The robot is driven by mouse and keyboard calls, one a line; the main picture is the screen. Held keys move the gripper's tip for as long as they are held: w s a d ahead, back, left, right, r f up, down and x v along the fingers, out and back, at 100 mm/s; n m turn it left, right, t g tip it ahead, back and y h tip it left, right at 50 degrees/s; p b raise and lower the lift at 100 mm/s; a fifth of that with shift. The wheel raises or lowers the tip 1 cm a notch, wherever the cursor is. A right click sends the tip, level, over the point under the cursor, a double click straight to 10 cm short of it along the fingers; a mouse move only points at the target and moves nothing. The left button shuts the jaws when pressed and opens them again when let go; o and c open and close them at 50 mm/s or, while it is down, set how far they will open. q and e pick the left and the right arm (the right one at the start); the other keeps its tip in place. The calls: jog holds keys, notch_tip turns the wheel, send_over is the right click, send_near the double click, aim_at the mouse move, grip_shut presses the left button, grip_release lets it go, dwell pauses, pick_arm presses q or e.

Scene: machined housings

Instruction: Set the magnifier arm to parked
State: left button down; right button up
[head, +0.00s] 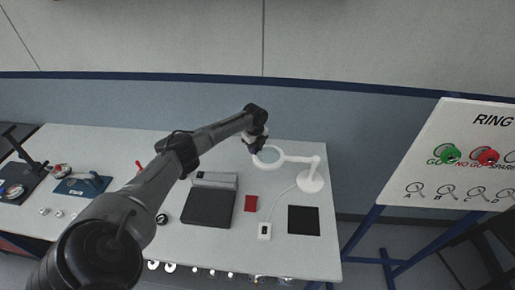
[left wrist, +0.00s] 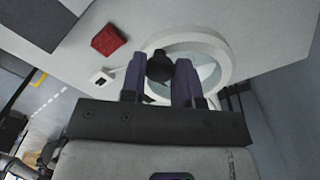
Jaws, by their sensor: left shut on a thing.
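The magnifier arm is white, with a ring head (head: 281,154) on a jointed arm that rises from a round base (head: 311,181) near the table's right end. In the head view the ring extends left from the post. My left gripper (head: 258,146) is at the ring's left side. In the left wrist view the ring (left wrist: 222,52) lies just beyond the fingers. My left gripper (left wrist: 160,80) is shut on a dark round knob (left wrist: 160,66) at the ring's edge. My right gripper is out of view.
On the table (head: 165,255) are a dark grey box (head: 208,207), a red block (head: 251,203), a black square mat (head: 303,220) and a small white switch box (head: 265,231) with a cord. A ring board (head: 450,155) stands at the right.

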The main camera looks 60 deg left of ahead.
pick_arm(q)
jog(key=shift+f, duration=0.1)
jog(key=c, duration=1.3)
grip_release()
jog(key=o, duration=0.5)
jog(key=shift+w+a, duration=0.1)
jog(key=shift+c, duration=0.2)
notch_tip(320, 180, up, 14)
